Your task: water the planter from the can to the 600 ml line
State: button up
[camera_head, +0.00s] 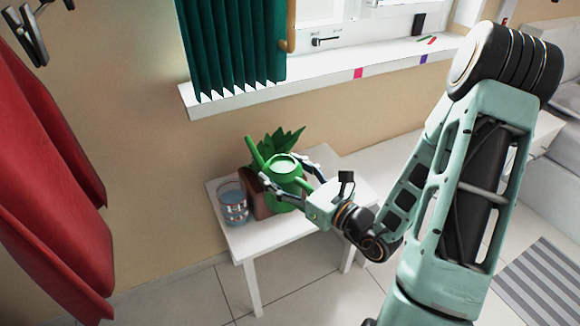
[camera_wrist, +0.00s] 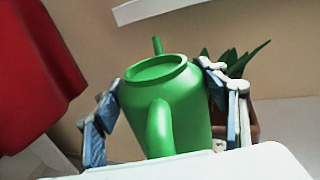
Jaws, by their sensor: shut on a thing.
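The green watering can (camera_head: 285,172) is in my gripper (camera_head: 287,177), whose fingers close on its two sides. In the wrist view the can (camera_wrist: 165,95) fills the middle, its handle toward me and its spout tip showing beyond the rim. My gripper's fingers (camera_wrist: 163,105) lie on both sides of it. In the head view the can stands in front of the planter (camera_head: 258,196), a brown box with green leaves, and hides much of it. I cannot tell whether the can touches the table. The planter (camera_wrist: 250,121) also shows behind the right finger. No 600 ml line is readable.
A clear glass of blue liquid (camera_head: 232,203) stands left of the planter on the small white table (camera_head: 240,240). Red cloth (camera_head: 50,190) hangs at the left. A windowsill (camera_head: 330,76) and green curtain (camera_head: 232,45) are behind. The table's right part is clear.

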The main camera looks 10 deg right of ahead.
aim_at(266, 172)
jog(key=shift+s+a+r+y, duration=0.1)
jog(key=shift+a+r+y, duration=0.05)
jog(key=shift+a, duration=0.4)
jog(key=shift+s+a+r+y, duration=0.1)
jog(key=shift+a+y, duration=0.05)
jog(key=shift+a, duration=0.4)
jog(key=shift+s+a+r+n+g+y+p, duration=0.1)
jog(key=shift+s+a+n+g+y+p, duration=0.15)
jog(key=shift+a, duration=0.3)
jog(key=shift+s+a+r+n+g+y+p, duration=0.15)
jog(key=shift+a+n+p, duration=0.2)
jog(key=shift+a, duration=0.2)
jog(key=shift+w, duration=0.1)
jog(key=shift+w+a+r, duration=0.15)
jog(key=shift+w+a, duration=0.05)
jog(key=shift+w+a+g+h+p, duration=0.65)
jog(key=shift+w+a+p, duration=1.85)
jog(key=shift+w+a, duration=0.6)
jog(key=shift+g, duration=0.35)
jog(key=shift+w+d+f+p+v, duration=0.15)
jog(key=shift+f+v, duration=0.1)
jog(key=shift+v, duration=1.35)
jog(key=shift+d+f+p+v, duration=0.1)
jog(key=shift+d+f+v, duration=0.1)
jog(key=shift+v, duration=1.4)
jog(key=shift+w+d+f+p+v, duration=0.15)
jog(key=shift+f+v, duration=0.1)
jog(key=shift+v, duration=1.35)
jog(key=shift+s, duration=0.1)
